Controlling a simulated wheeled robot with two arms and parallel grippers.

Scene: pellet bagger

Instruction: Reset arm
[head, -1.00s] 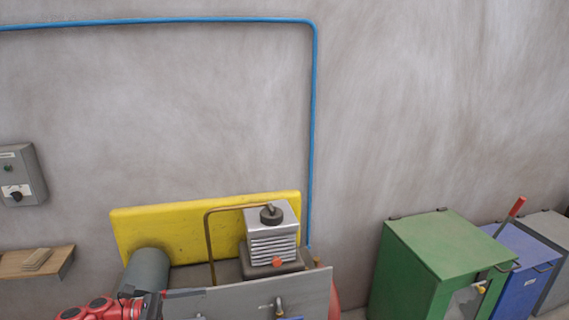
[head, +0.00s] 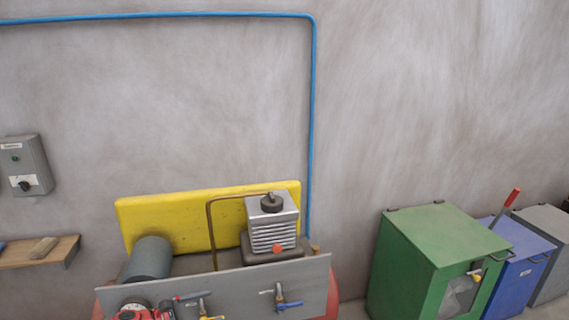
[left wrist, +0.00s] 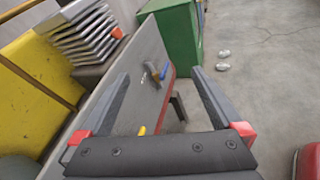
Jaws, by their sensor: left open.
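My left gripper (head: 190,296) shows at the bottom of the head view, with red arm parts (head: 145,313) beside it, in front of the grey panel (head: 240,290) of the compressor. In the left wrist view its two dark fingers (left wrist: 158,74) stand wide apart with nothing between them. Whether a finger touches the panel I cannot tell. My right gripper is in neither view.
The compressor's finned silver head (head: 272,225) and yellow guard (head: 170,215) stand behind the panel. A green cabinet (head: 430,255) and a blue bin (head: 515,265) stand to the right. A wooden shelf (head: 40,252) is at left. The wrist view shows open floor (left wrist: 265,80).

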